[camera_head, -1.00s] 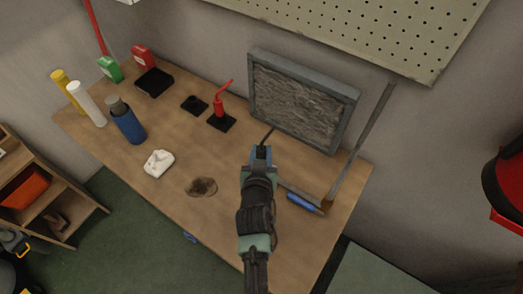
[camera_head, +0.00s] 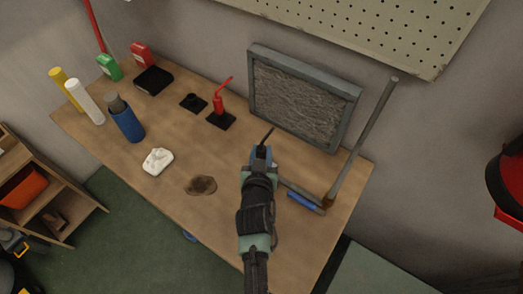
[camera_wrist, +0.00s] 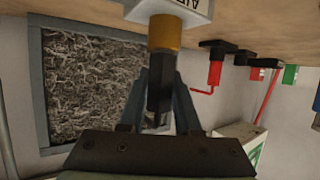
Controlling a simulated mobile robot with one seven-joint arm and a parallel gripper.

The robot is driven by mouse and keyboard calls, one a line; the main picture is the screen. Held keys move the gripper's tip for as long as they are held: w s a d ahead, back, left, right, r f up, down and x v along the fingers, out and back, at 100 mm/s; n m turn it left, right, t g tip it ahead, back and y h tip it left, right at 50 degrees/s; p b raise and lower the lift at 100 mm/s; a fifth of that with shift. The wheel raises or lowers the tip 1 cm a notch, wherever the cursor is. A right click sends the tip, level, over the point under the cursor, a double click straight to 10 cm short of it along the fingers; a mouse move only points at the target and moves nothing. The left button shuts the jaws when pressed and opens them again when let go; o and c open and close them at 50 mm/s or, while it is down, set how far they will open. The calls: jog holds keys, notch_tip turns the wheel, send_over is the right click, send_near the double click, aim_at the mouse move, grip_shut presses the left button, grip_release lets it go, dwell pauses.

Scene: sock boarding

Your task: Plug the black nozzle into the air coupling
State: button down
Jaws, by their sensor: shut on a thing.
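My gripper (camera_wrist: 161,78) is shut on the black nozzle (camera_wrist: 159,94), which stands between its two blue-grey fingers in the wrist view. One end of the nozzle meets a brass-coloured ring, the air coupling (camera_wrist: 165,32), in line with it. The ring sits against a pale block (camera_wrist: 200,8) with partly visible lettering. I cannot tell how deep the nozzle sits in the ring. In the head view my gripper (camera_head: 261,153) is over the right part of the table, with a thin dark rod just beyond it. The coupling is hidden there.
The wooden table (camera_head: 225,165) holds a grey-framed panel (camera_head: 303,97) behind my gripper and a blue-handled tool (camera_head: 304,203) close on the right. The front-left tabletop is mostly clear.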

jog(key=c, duration=0.5)
grip_release()
jog(key=shift+s, duration=0.1)
jog(key=shift+v, duration=6.4)
